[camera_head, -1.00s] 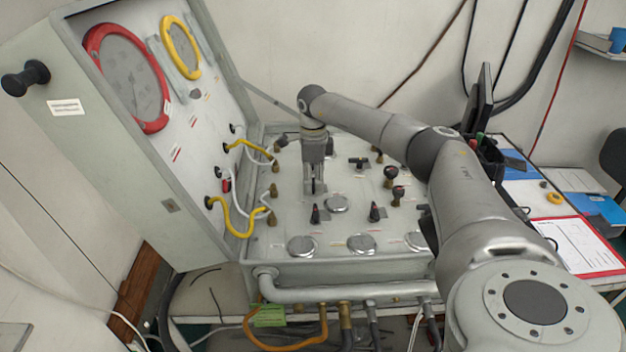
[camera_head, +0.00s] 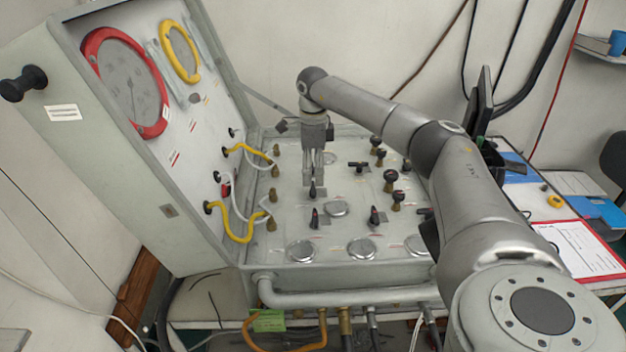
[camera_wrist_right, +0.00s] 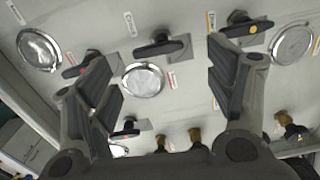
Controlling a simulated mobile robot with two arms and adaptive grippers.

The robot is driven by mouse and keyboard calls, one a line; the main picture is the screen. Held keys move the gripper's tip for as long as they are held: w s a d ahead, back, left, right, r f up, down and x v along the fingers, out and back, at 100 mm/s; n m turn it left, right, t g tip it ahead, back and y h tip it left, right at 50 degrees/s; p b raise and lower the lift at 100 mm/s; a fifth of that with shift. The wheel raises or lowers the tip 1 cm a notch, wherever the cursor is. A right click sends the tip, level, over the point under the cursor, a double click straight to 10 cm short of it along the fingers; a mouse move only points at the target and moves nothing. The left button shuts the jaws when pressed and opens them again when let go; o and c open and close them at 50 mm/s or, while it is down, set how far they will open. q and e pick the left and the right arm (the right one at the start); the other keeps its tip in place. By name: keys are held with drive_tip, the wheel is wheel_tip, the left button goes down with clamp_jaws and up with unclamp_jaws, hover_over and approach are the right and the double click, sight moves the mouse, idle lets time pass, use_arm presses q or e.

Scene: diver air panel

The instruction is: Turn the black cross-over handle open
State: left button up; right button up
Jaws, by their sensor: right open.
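A plain black handle (camera_head: 313,189) stands on the grey panel, directly below my right gripper (camera_head: 313,180) in the head view. In the right wrist view this black handle (camera_wrist_right: 162,46) lies across the gap between the spread fingers of my right gripper (camera_wrist_right: 165,85). The fingers are open and empty, with no visible contact on the handle. My left gripper is not in view.
A red-marked handle (camera_head: 314,217), another handle (camera_head: 375,215) and a round metal disc (camera_head: 337,208) are close by. The upright gauge panel (camera_head: 185,125) with yellow hoses walls off the left.

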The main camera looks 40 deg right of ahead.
sight(313, 187)
wheel_tip(313, 187, up, 7)
idle(0.3)
idle(0.5)
